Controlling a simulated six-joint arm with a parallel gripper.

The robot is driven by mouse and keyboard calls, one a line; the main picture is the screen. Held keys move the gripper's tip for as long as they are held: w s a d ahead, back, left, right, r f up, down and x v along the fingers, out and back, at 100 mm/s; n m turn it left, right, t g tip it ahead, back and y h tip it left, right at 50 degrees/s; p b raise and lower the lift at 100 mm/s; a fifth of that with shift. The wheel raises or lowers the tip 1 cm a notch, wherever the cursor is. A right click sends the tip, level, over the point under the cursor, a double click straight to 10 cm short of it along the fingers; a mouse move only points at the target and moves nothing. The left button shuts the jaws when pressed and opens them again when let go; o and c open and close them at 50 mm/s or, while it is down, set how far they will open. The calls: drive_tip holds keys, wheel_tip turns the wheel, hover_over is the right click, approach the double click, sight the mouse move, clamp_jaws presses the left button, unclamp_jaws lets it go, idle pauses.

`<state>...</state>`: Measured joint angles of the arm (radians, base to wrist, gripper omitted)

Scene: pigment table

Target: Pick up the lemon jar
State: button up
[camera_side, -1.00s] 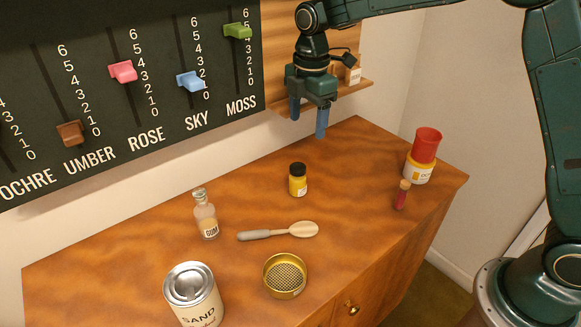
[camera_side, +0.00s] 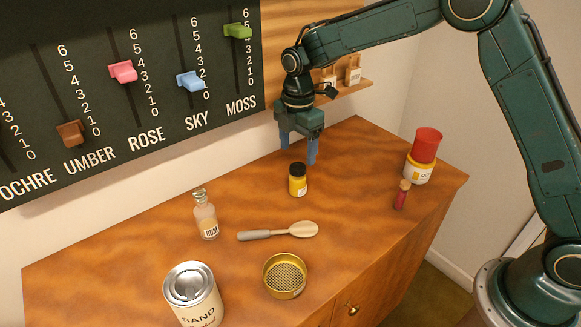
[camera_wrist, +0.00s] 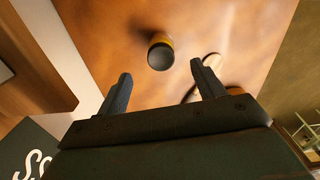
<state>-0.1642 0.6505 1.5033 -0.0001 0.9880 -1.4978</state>
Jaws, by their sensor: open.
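The lemon jar (camera_side: 298,186) is a small yellow jar with a black lid, upright on the wooden table. My gripper (camera_side: 299,158) is open and empty, with its blue fingers pointing down above and a little behind the jar. In the wrist view, the jar's dark lid (camera_wrist: 160,56) shows beyond the open fingers (camera_wrist: 160,82), roughly between their lines, with a yellow edge visible. The fingers look apart from the jar.
A red-topped jar (camera_side: 424,157) and a small corked red vial (camera_side: 402,195) are at right. The slider board (camera_side: 130,95) is behind.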

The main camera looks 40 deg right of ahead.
sight(298, 167)
drive_tip(key=shift+f, duration=1.65)
drive_tip(key=shift+f, duration=0.1)
drive_tip(key=shift+s+f, duration=0.1)
drive_tip(key=shift+f, duration=2.4)
drive_tip(key=shift+c, duration=0.2)
drive_tip(key=c, duration=1.1)
